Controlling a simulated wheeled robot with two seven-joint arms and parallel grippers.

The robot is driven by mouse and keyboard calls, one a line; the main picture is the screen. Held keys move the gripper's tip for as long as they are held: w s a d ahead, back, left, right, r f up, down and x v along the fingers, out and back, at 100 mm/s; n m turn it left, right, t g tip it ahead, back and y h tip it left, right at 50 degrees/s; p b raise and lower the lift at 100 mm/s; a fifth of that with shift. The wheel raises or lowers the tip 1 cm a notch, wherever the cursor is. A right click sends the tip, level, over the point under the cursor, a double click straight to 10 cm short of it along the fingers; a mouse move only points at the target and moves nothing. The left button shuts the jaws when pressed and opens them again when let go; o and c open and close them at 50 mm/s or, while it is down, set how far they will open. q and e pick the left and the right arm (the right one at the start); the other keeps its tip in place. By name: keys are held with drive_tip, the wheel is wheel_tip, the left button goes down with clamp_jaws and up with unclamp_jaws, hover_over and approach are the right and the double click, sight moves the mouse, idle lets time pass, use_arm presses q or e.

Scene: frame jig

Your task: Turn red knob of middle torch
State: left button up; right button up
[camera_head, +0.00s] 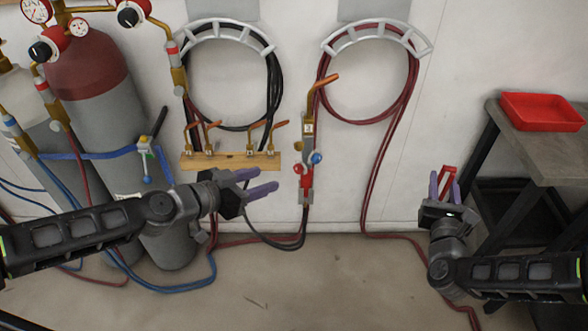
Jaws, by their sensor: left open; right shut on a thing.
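The middle torch (308,128) hangs upright against the wall, brass with a copper tip bent to the right. Its small red knob (297,158) sticks out on the left side and a blue knob (316,157) on the right. My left gripper (262,182) is open and empty, left of and a little below the knobs, fingers pointing right toward the torch, apart from it in the picture. My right gripper (445,187) is shut on a red object (447,180), well to the right of the torch, fingers pointing up. The object is partly hidden by the fingers.
A wooden rack (232,161) with several copper tips is on the wall above my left gripper. Gas cylinders (95,85) stand at left. Coiled red hose (410,90) hangs at right. A workbench (545,150) with a red tray (540,108) stands far right.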

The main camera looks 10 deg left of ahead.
sight(296, 169)
use_arm(q)
drive_tip(key=b+x, duration=0.2)
drive_tip(key=x, duration=0.8)
drive_tip(key=shift+w+d+b, duration=0.15)
drive_tip(key=shift+w+b, duration=0.05)
drive_tip(key=shift+b, duration=0.1)
use_arm(e)
wheel_tip(296, 169, down, 3)
drive_tip(key=shift+r, duration=0.2)
use_arm(q)
drive_tip(key=shift+w+d+f, duration=0.25)
drive_tip(key=shift+w+f, duration=0.1)
drive_tip(key=shift+w, duration=0.2)
clamp_jaws()
